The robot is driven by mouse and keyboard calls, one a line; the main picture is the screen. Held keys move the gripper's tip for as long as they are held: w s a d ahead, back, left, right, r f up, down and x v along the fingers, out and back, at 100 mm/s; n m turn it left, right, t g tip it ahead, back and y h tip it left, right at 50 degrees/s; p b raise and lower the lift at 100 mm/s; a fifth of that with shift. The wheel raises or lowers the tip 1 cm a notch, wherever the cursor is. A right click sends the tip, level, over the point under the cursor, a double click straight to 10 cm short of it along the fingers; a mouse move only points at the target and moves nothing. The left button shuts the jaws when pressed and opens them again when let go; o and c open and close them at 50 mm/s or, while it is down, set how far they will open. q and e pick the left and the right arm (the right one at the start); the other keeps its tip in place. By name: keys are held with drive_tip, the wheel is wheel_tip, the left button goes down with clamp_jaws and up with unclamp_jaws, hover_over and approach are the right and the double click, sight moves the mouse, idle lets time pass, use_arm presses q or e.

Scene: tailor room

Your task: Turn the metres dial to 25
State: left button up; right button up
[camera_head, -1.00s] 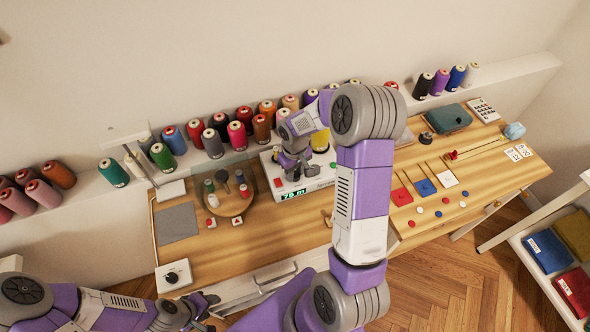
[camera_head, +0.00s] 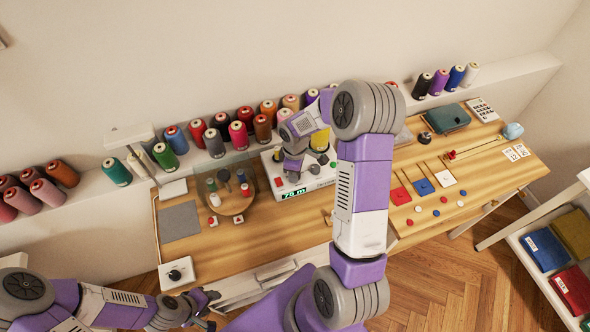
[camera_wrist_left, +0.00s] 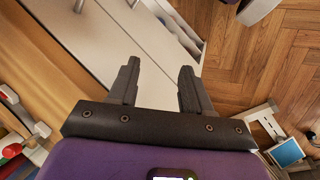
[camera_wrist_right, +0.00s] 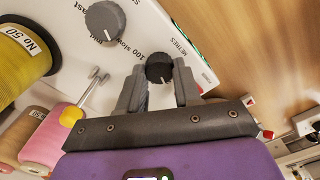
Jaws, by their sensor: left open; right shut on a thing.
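The white winding machine (camera_head: 316,183) stands on the wooden bench below the spool shelf. Its green display (camera_head: 294,194) shows a number in the seventies followed by "m"; the last digit is hard to read. In the right wrist view, the black metres dial (camera_wrist_right: 159,68) sits beside the printed word METRES, between my right fingertips. My right gripper (camera_wrist_right: 158,75) is shut on it; in the head view my right gripper (camera_head: 293,168) is at the machine, and the arm hides part of it. My left gripper (camera_wrist_left: 160,67) is open and empty, in front of the bench drawers.
A larger grey knob (camera_wrist_right: 104,20) is on the same panel. A yellow spool (camera_wrist_right: 22,60) and a pink spool (camera_wrist_right: 52,135) stand close to my right gripper. A round clear-covered holder (camera_head: 232,198) with small spools is left of the machine. A white box with a black knob (camera_head: 175,274) is at the bench's front left.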

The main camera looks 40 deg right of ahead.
idle(0.5)
drive_tip(key=o, duration=1)
drive_tip(key=shift+o, duration=0.2)
drive_tip(key=shift+r, duration=0.1)
wheel_tip(320, 180, up, 7)
drive_tip(key=shift+r+p, duration=0.2)
drive_tip(key=shift+p, duration=0.35)
